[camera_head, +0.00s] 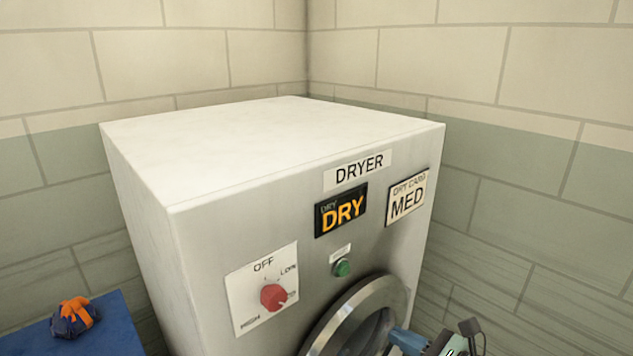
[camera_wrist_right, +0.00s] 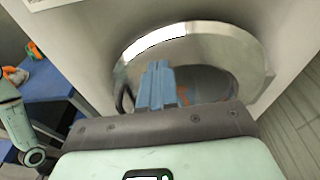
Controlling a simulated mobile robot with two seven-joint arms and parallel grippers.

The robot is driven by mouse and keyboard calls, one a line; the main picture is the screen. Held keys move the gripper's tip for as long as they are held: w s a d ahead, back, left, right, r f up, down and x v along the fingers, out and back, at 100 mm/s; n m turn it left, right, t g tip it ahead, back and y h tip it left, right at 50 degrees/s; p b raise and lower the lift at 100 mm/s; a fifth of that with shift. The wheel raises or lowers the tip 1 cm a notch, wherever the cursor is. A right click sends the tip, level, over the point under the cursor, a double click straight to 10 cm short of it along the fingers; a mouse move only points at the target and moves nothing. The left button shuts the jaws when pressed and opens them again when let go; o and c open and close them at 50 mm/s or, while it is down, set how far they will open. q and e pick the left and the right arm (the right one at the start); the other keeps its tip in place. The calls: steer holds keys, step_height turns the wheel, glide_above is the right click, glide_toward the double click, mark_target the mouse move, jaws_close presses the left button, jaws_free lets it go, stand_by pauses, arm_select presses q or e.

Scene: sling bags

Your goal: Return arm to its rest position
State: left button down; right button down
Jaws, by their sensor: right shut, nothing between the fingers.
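My right gripper (camera_head: 397,336) is at the lower right of the head view, in front of the dryer's round door (camera_head: 340,318). In the right wrist view its blue fingers (camera_wrist_right: 157,72) are together, with nothing between them, in front of the metal door ring (camera_wrist_right: 235,47). Something bluish with orange-red streaks (camera_wrist_right: 207,82) shows inside the ring; I cannot tell exactly what it is. The white dryer (camera_head: 190,235) fills the middle of the head view. My left gripper is not in view.
The dryer front carries a red dial (camera_head: 273,297), a green button (camera_head: 342,267), a lit DRY display (camera_head: 341,210) and a MED card (camera_head: 407,197). A blue table (camera_head: 112,325) at the lower left holds an orange and dark blue bag (camera_head: 74,317). Block walls stand behind.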

steer(key=s+a+f+n+g+h+p, duration=0.15)
steer(key=s+f+n+g, duration=0.35)
steer(key=f, duration=1)
steer(key=s+f+n+g+h+p, duration=0.3)
steer(key=s+f+g, duration=0.3)
steer(key=f, duration=0.9)
steer(key=s+a+f+n+g+h+p, duration=0.1)
steer(key=s+a+f+n+p, duration=0.1)
steer(key=s+f+n, duration=0.3)
steer(key=s+a+f+n+g+h+p, duration=0.1)
steer(key=s+f+n, duration=0.4)
steer(key=s+n, duration=0.5)
steer(key=s+a+p, duration=0.1)
steer(key=s+a, duration=0.1)
steer(key=s, duration=0.2)
steer(key=shift+p, duration=0.4)
steer(key=shift+f, duration=0.1)
stand_by(1.0)
